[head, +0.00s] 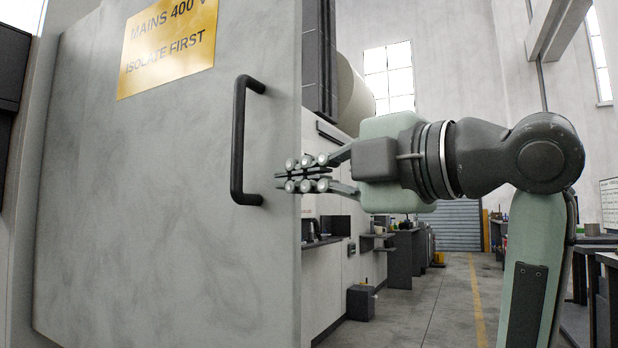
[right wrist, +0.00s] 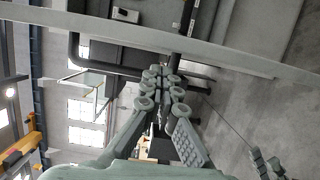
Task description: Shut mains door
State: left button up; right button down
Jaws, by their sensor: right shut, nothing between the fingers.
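The mains door (head: 140,210) is a large grey panel filling the left of the head view. It stands open, with its free edge on the right. A yellow plate (head: 168,48) on it reads "MAINS 400 V ISOLATE FIRST". A black upright bar handle (head: 239,140) is fixed near the free edge. My right gripper (head: 282,176) is shut and empty, its fingertips pointing left, just right of the handle and overlapping the door's edge in the picture. I cannot tell whether they touch the door. The closed fingers also show in the right wrist view (right wrist: 160,72). My left gripper is out of sight.
Beyond the door's edge is a pale wall with a bench holding dark items (head: 326,228). A dark box (head: 360,302) stands on the floor. An open aisle with a yellow line (head: 476,300) runs back to a grey shutter (head: 457,230). Dark workbenches stand at the right.

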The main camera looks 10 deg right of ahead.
aim_at(266, 180)
jog(key=x, duration=0.5)
jog(key=shift+w+a, duration=0.15)
jog(key=shift+w, duration=0.1)
